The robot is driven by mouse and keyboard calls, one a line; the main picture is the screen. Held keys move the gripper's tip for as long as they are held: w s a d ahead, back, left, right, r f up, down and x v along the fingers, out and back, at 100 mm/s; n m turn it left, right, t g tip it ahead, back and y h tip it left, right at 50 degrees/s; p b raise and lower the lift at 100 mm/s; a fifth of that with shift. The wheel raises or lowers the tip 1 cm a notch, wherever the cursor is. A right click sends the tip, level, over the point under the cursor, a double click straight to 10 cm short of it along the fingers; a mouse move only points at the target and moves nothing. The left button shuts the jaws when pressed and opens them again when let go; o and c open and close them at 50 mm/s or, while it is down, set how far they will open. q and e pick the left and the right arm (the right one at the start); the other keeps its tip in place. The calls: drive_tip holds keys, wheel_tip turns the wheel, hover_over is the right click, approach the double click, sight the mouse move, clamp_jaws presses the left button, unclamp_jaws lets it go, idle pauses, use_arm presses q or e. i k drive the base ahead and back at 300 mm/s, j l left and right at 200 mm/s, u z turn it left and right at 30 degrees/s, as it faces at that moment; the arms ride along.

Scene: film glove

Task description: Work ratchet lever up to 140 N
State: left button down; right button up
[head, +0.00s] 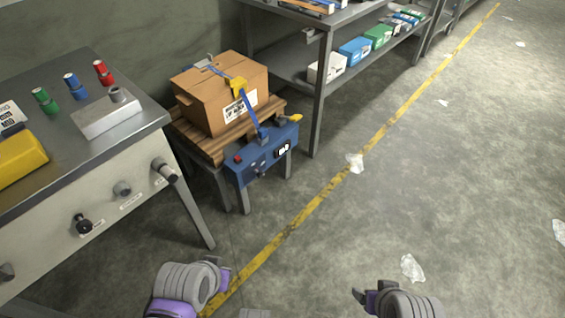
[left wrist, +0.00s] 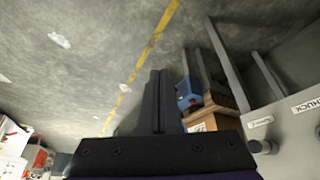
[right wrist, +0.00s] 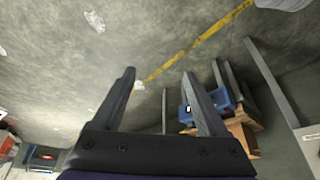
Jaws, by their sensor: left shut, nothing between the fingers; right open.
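A blue unit (head: 262,158) with a small display (head: 283,150) and a red button (head: 238,159) is on the front of a low stand. A yellow lever-like handle (head: 295,118) sticks out at its upper right. A blue strap (head: 250,115) with a yellow piece (head: 238,87) runs over a cardboard box (head: 205,97). The display reading is too small to tell. My left gripper (left wrist: 158,80) is shut and empty. My right gripper (right wrist: 158,76) is open and empty. Both are well apart from the unit, low in the head view.
The box rests on a wooden pallet (head: 213,148). A grey workbench (head: 60,195) with knobs and coloured pieces stands at the left. A shelf rack (head: 318,90) stands behind. The floor (head: 400,200) at the right is open, with a yellow line (head: 320,200) and scraps of film (head: 412,267).

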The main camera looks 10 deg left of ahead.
sight(295, 118)
drive_tip(key=k, duration=0.1)
drive_tip(key=i+j+z, duration=0.2)
drive_tip(key=i+z, duration=0.15)
drive_tip(key=i, duration=0.2)
drive_tip(key=i+j+z, duration=0.35)
drive_tip(key=i, duration=0.2)
drive_tip(key=i+j+z, duration=0.35)
drive_tip(key=i+j, duration=0.1)
drive_tip(key=j, duration=0.05)
